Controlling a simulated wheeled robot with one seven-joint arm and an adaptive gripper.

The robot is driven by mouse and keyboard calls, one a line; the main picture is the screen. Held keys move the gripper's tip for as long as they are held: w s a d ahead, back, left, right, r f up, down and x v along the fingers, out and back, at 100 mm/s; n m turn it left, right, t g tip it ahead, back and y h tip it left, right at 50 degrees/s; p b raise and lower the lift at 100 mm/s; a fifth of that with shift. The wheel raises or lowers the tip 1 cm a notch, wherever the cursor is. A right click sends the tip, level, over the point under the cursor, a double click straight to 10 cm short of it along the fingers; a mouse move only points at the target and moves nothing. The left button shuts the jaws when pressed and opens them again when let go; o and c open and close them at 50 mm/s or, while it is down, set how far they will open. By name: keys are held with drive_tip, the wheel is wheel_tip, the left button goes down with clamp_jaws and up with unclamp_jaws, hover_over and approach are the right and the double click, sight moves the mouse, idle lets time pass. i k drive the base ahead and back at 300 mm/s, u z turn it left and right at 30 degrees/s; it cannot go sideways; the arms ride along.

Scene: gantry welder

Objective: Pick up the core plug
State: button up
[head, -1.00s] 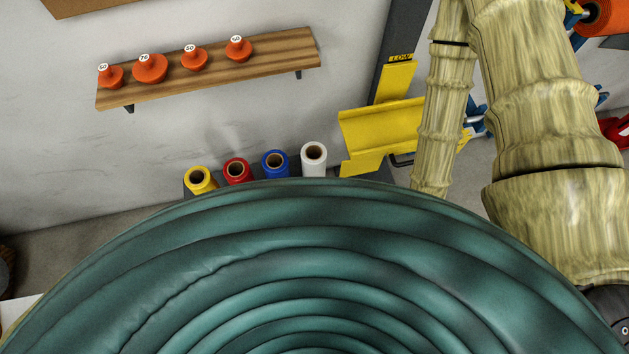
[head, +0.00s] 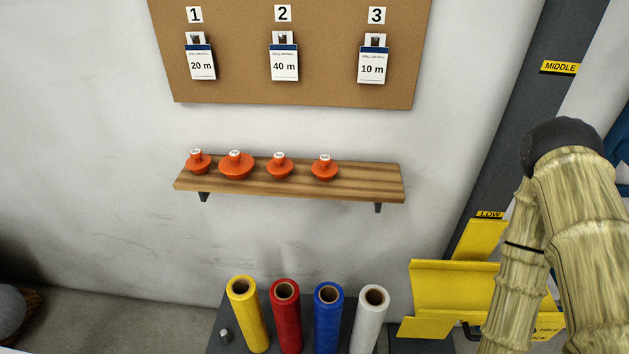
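Several orange-red core plugs stand in a row on a wooden wall shelf (head: 350,184). Each has a wide round base and a knob with a white label on top. They are the far left plug (head: 198,163), the larger second plug (head: 236,166), the third plug (head: 280,167) and the right plug (head: 324,169). The labels are too small to read now; a moment ago the larger one read 76 and the others 50. My bamboo-patterned arm (head: 585,220) is at the right, apart from the shelf. My gripper is not in view.
Below the shelf, yellow (head: 249,318), red (head: 286,320), blue (head: 327,322) and white (head: 367,325) rolls stand upright on a dark surface. A yellow bracket (head: 450,285) is on the dark post (head: 530,110) at right. A cork board (head: 330,90) with cards hangs above.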

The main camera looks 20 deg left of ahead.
sight(324, 169)
drive_tip(key=u, duration=0.5)
drive_tip(key=k, duration=1.2)
drive_tip(key=u, duration=0.4)
drive_tip(key=i, duration=0.6)
drive_tip(key=u, duration=0.5)
